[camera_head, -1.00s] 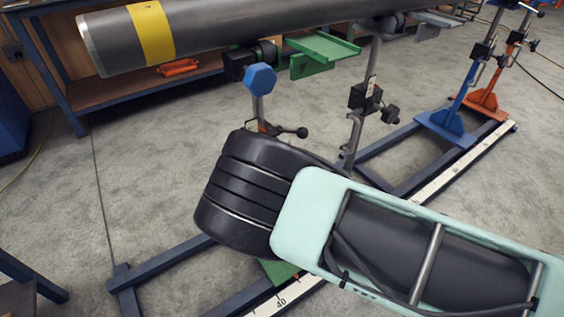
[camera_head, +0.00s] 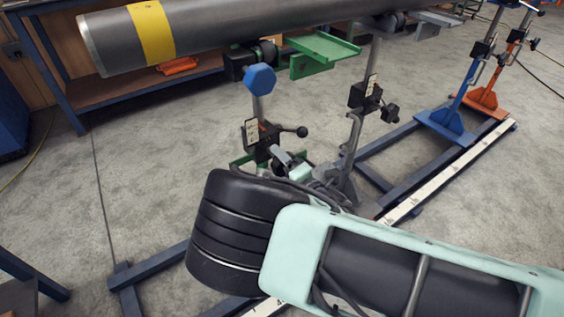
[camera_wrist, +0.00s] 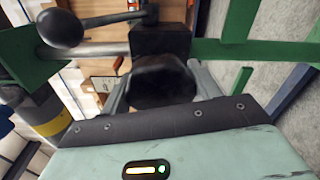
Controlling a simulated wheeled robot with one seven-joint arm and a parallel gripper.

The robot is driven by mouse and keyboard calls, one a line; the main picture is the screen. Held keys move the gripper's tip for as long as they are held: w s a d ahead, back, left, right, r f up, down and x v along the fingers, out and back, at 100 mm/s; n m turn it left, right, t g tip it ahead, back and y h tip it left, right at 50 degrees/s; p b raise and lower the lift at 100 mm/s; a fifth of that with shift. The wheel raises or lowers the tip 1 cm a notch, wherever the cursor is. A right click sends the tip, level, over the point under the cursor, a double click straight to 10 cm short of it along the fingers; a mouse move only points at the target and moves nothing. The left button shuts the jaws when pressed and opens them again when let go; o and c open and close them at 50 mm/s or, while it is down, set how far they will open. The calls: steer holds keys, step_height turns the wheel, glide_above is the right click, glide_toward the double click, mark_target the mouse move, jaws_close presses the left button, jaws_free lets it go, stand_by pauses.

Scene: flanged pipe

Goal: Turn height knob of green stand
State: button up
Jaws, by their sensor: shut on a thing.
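The green stand has a grey post (camera_head: 258,108) with a black clamp block (camera_head: 258,135) and a ball-ended side lever (camera_head: 302,131). In the wrist view, a dark round height knob (camera_wrist: 163,82) projects from the black block (camera_wrist: 160,40). My gripper (camera_wrist: 162,95) has one finger on each side of this knob and is shut on it. The lever's ball (camera_wrist: 60,28) is at upper left, apart from the fingers. In the head view, my gripper (camera_head: 287,160) is just in front of the block; my arm hides the lower stand and the knob is not clear.
A grey pipe (camera_head: 210,25) with a yellow band (camera_head: 150,30) lies across the top. A second grey stand (camera_head: 365,95) stands just right of my gripper. A blue rail frame (camera_head: 375,177) lies on the floor. Blue (camera_head: 447,115) and orange (camera_head: 487,97) stands are farther right.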

stand_by(0.3)
steer(key=o, duration=1)
steer(key=p+v, duration=0.1)
steer(key=v, duration=1.6)
steer(key=shift+s+d, duration=0.2)
steer(key=shift+s, duration=0.05)
